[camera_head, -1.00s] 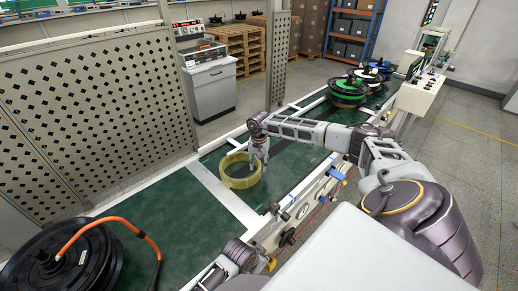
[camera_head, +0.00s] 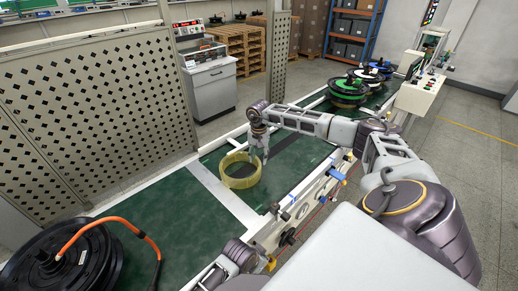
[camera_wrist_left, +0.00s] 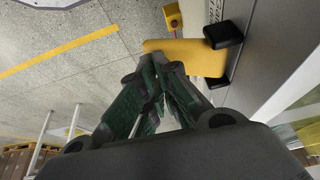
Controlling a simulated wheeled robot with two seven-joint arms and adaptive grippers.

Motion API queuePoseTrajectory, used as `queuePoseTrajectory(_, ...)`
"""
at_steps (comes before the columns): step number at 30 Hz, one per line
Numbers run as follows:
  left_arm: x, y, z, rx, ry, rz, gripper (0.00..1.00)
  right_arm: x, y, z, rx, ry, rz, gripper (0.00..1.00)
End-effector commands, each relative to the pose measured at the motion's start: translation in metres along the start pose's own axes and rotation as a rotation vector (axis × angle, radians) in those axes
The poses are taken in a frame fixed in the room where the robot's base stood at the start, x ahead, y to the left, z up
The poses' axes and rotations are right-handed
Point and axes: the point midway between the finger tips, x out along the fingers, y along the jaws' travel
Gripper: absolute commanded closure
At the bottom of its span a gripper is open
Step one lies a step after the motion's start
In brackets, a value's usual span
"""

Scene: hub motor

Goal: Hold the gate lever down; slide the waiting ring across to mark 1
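The ring (camera_head: 240,183) is a yellowish, see-through band lying flat on the green belt. My right gripper (camera_head: 264,161) hangs pointing down at the ring's right rim; its fingers are too small to tell whether they are open or shut, or whether they touch the ring. The yellow gate lever (camera_wrist_left: 195,55) shows in the left wrist view, and a small part of it (camera_head: 271,264) in the head view. My left gripper (camera_wrist_left: 160,70) has its fingertips together at the lever's edge, apparently against it. I cannot make out a label for mark 1.
A white strip (camera_head: 213,182) crosses the belt left of the ring, and a dark strip (camera_head: 304,154) lies to the right. A black hub motor (camera_head: 85,262) with an orange cable is at lower left. A perforated fence (camera_head: 100,105) borders the left.

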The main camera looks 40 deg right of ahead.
Motion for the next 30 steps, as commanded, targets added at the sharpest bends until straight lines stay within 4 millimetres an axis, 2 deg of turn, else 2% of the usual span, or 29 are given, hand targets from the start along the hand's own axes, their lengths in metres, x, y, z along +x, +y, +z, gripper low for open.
queuePoseTrajectory(1,0.003,-0.003,0.007,-0.003,-0.013,-0.004,1.0,-0.001,0.0,0.0,0.0,0.0,0.0,0.6)
queuePoseTrajectory(14,0.002,-0.003,0.007,-0.003,-0.013,-0.004,1.0,-0.003,0.0,0.0,0.0,0.0,0.0,0.6)
queuePoseTrajectory(30,-0.021,0.0,-0.006,-0.001,-0.007,-0.004,1.0,-0.029,0.0,0.0,0.0,0.0,0.0,0.6)
